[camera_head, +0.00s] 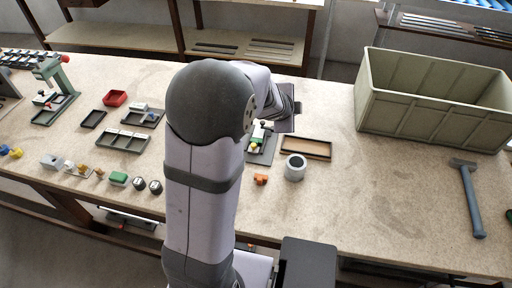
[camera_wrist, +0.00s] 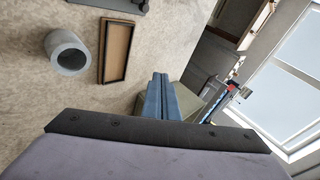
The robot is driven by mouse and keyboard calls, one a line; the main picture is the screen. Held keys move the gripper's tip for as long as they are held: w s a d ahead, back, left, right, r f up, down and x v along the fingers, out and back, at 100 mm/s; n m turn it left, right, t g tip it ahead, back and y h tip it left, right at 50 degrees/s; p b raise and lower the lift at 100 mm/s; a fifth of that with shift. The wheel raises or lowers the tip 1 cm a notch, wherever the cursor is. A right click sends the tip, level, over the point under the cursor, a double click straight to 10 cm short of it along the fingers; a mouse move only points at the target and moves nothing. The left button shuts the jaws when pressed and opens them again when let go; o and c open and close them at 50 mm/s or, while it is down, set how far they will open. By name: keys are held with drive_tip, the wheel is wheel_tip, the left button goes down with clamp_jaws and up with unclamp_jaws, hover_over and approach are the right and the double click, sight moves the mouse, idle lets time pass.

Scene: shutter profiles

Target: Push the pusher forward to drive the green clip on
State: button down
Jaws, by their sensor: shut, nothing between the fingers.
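The fixture (camera_head: 262,155) is a small dark grey plate with pale, green and yellow parts, partly hidden behind my arm in the head view. A small green part (camera_head: 256,141) shows on it, next to a yellow one (camera_head: 254,148); I cannot tell clearly which is the clip or the pusher. In the wrist view only a dark edge (camera_wrist: 112,3) that may belong to the fixture shows at the top. My gripper (camera_wrist: 162,82) shows there as two blue-grey fingers, shut together and empty, apart from the fixture. My arm hides its fingertips in the head view.
A brown shallow tray (camera_head: 305,148) and a grey cup (camera_head: 295,167) stand right of the fixture, with an orange piece (camera_head: 261,179) nearby. A large olive crate (camera_head: 430,103) and a hammer (camera_head: 469,198) are further right. Small trays (camera_head: 123,139) and parts lie left of my arm.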

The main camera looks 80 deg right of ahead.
drive_tip(key=w+a+f+m+t+y, duration=0.3)
drive_tip(key=w+a+m+y, duration=0.3)
drive_tip(key=a+m, duration=0.3)
drive_tip(key=shift+w+a+f+m+t, duration=0.4)
drive_tip(key=shift+w+f+m, duration=0.45)
drive_tip(key=shift+m, duration=1.55)
drive_tip(key=shift+s+f, duration=0.1)
drive_tip(key=shift+f, duration=0.05)
drive_tip(key=p, duration=0.2)
approach(255, 152)
drive_tip(key=a+f, duration=0.1)
drive_tip(key=s+a+f, duration=0.1)
drive_tip(key=f, duration=0.1)
drive_tip(key=shift+a+f, duration=0.25)
drive_tip(key=shift+a, duration=0.05)
drive_tip(key=shift+w+d+p, duration=0.2)
drive_tip(key=shift+d+p, duration=0.05)
drive_tip(key=shift+d, duration=0.25)
drive_tip(key=shift+w+d+p, duration=0.2)
drive_tip(key=shift+w+d, duration=0.05)
drive_tip(key=shift+d, duration=0.2)
drive_tip(key=shift+w+d+f+p, duration=0.15)
drive_tip(key=shift+w+d+p, duration=0.05)
drive_tip(key=shift+d, duration=0.2)
drive_tip(key=shift+w+d+f+p, duration=0.1)
drive_tip(key=shift+w+d+p, duration=0.1)
drive_tip(key=shift+d, duration=0.2)
